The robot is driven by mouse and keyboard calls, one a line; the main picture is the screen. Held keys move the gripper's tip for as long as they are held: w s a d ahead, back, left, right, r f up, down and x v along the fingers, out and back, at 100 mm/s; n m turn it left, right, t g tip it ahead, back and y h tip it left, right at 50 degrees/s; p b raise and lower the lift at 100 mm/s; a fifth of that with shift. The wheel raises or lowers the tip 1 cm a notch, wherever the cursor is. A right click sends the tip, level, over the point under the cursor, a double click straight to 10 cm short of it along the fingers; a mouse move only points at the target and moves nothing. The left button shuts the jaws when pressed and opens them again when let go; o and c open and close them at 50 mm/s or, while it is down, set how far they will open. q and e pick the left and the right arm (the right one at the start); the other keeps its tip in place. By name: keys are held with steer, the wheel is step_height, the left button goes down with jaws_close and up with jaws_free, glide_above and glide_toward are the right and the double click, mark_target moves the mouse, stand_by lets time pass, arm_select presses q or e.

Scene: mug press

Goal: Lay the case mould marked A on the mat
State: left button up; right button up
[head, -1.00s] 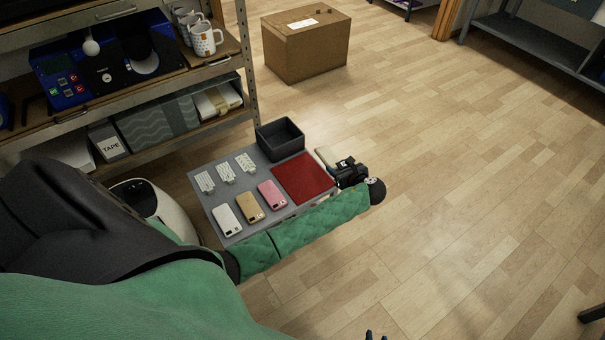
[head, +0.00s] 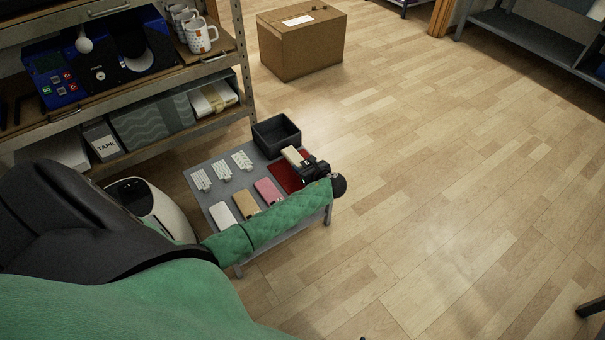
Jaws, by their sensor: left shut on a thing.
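The red mat (head: 284,179) lies on the right part of a small grey table, partly covered by my left gripper and arm. My left gripper (head: 304,162) is shut on a pale cream case mould (head: 293,156) and holds it over the far part of the mat. Whether the mould touches the mat I cannot tell. No letter A can be read on it. My right gripper is not in view.
The grey table (head: 208,172) also holds white, tan and pink phone cases (head: 269,191), several white patterned pieces (head: 242,161) and a black open bin (head: 276,136). A shelf unit with a blue press (head: 95,62) and mugs stands behind left. Floor on the right is clear.

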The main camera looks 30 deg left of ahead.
arm_select(q)
steer(key=shift+a+f, duration=0.3)
steer(key=shift+f+b, duration=0.35)
steer(key=shift+f, duration=1.5)
steer(key=shift+f, duration=0.1)
steer(key=o, duration=1.1)
